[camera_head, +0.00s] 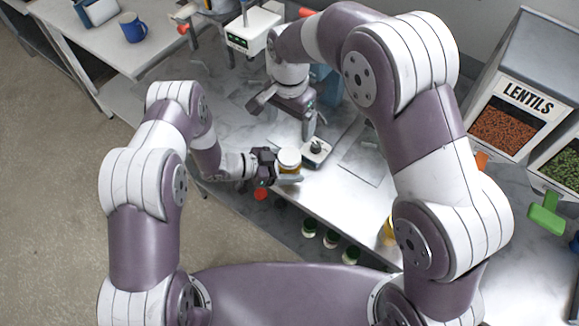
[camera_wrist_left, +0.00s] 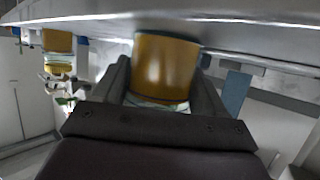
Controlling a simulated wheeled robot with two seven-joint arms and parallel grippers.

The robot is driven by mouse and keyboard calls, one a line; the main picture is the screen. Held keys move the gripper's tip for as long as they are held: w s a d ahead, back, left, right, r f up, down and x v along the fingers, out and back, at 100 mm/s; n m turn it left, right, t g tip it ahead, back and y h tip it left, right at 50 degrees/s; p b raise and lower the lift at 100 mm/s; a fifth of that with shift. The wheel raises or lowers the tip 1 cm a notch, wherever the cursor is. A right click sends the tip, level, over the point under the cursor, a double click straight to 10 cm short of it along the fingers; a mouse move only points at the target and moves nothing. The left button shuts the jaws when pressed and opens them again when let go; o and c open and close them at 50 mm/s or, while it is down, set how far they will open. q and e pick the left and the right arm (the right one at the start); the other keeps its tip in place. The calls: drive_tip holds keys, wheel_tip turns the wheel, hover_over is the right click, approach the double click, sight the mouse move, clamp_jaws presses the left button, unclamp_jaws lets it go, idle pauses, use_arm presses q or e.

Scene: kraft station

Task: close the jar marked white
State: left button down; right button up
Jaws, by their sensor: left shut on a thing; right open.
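A jar (camera_head: 289,161) with a pale top and an amber body is held at the front edge of the bench. My left gripper (camera_head: 277,170) is shut on this jar. In the left wrist view the amber jar (camera_wrist_left: 165,70) sits between the two dark fingers. No marking on it is readable, and I cannot tell whether its pale top is a lid. My right gripper (camera_head: 283,115) is open and empty, above and behind the jar, with its fingers pointing down.
A small white device (camera_head: 316,155) with a dark knob stands right of the jar. Several small capped jars (camera_head: 331,239) stand below the bench's front edge. A lentils bin (camera_head: 505,125) is at the right. A blue mug (camera_head: 132,27) stands on the far-left table.

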use_arm(q)
unclamp_jaws()
drive_tip(key=b+v, duration=0.3)
drive_tip(key=v, duration=0.9)
drive_tip(key=shift+a, duration=0.35)
drive_tip(key=shift+s+r, duration=0.1)
